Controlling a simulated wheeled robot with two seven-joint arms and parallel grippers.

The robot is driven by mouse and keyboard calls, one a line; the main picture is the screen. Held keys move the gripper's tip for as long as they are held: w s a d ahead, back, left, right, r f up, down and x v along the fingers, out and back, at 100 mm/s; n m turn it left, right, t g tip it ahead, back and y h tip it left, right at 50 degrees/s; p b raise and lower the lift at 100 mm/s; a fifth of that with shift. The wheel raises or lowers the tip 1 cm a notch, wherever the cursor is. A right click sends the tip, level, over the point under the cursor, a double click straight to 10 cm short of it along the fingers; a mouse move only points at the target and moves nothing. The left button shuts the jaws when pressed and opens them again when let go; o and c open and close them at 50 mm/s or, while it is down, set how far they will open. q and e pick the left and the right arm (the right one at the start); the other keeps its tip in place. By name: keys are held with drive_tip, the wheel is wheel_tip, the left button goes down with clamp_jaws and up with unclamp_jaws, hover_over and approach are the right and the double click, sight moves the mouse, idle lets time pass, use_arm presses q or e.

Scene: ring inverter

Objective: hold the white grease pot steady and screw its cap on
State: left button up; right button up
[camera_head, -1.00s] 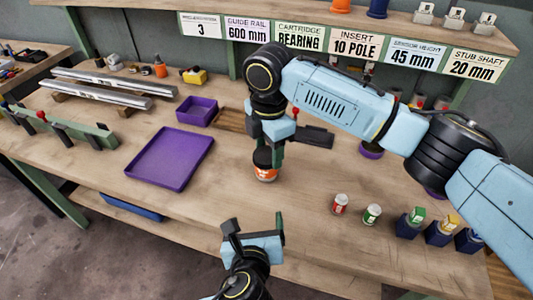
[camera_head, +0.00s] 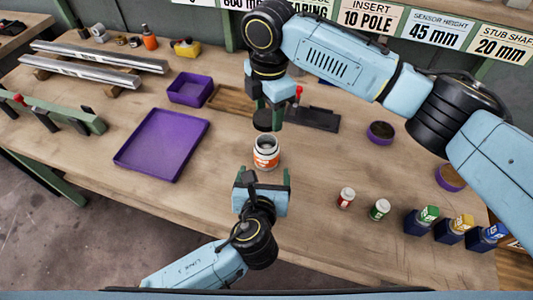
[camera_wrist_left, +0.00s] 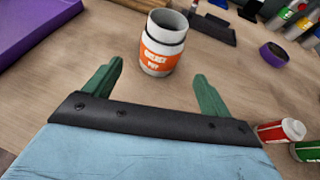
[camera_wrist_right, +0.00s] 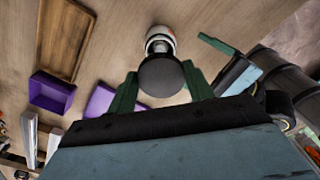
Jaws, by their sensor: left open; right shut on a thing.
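The white grease pot (camera_head: 266,153) with its orange label stands upright and uncapped on the bench. It also shows in the left wrist view (camera_wrist_left: 162,45), ahead of and between the open fingers. My left gripper (camera_head: 263,178) is open, in front of the pot and apart from it. My right gripper (camera_head: 270,112) is shut on the dark round cap (camera_head: 264,121), holding it above and a little behind the pot. In the right wrist view the cap (camera_wrist_right: 161,76) lies between the fingers and hides part of the pot (camera_wrist_right: 160,38).
A purple tray (camera_head: 118,158) and a purple bin (camera_head: 190,88) lie left of the pot. A red-labelled can (camera_head: 346,197) and a green-labelled can (camera_head: 380,209) stand to the right. A purple round dish (camera_head: 381,132) is farther back right. Bench around the pot is clear.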

use_arm(q)
drive_tip(key=x, duration=0.9)
drive_tip(key=c, duration=1.5)
drive_tip(key=shift+o, duration=0.2)
use_arm(e)
hover_over(267, 152)
drive_tip(key=w, duration=0.3)
drive_tip(key=shift+d+f, duration=0.15)
drive_tip(key=shift+f, duration=1.1)
drive_tip(key=shift+d+f, duration=0.1)
drive_tip(key=shift+f, duration=1.15)
drive_tip(key=shift+f, duration=0.9)
drive_tip(key=shift+f, duration=0.55)
